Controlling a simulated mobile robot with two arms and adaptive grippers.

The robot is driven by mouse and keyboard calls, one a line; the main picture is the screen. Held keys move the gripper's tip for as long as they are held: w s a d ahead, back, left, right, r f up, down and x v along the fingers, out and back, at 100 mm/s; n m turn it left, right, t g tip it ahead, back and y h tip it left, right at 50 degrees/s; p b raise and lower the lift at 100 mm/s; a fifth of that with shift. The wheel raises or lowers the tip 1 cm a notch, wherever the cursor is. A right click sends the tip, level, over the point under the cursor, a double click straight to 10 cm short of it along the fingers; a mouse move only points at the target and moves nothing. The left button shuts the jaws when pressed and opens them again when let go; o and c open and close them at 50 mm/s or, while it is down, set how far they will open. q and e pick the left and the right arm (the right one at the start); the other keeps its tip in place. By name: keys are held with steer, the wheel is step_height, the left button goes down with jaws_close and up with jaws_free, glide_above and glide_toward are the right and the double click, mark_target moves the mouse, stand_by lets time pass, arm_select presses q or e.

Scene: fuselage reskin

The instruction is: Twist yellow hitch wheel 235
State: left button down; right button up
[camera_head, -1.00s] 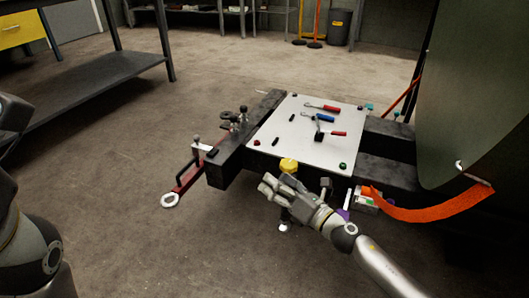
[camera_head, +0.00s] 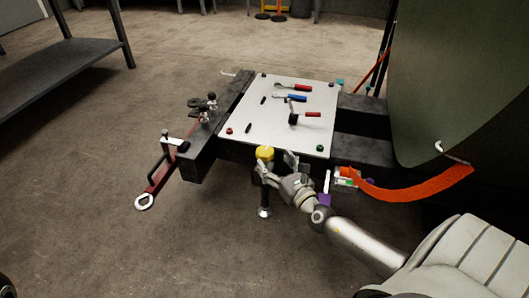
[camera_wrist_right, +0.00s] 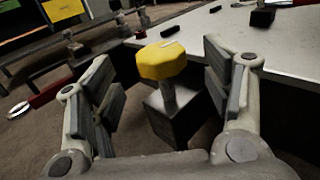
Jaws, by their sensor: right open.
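The yellow hitch wheel (camera_head: 265,153) is a faceted knob at the front edge of the trailer frame, just below the white plate. It also shows in the right wrist view (camera_wrist_right: 162,61), on a grey stem above a dark square block (camera_wrist_right: 178,112). My right gripper (camera_head: 272,168) is open at the wheel, coming from the lower right. In the right wrist view its two fingers (camera_wrist_right: 160,85) stand on either side of the wheel and stem, with visible gaps. Nothing is held.
The white plate (camera_head: 285,120) carries several red and blue handled tools. A red hitch bar with a ring end (camera_head: 146,200) juts out to the left. An orange strap (camera_head: 420,190) hangs at the right by the green curved panel (camera_head: 430,90).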

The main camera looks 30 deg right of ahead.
mark_target(269, 156)
steer(key=shift+w+d+b, duration=0.15)
steer(key=shift+w+b, duration=0.2)
steer(key=shift+w, duration=2.6)
steer(key=shift+c, duration=0.5)
steer(key=c, duration=0.9)
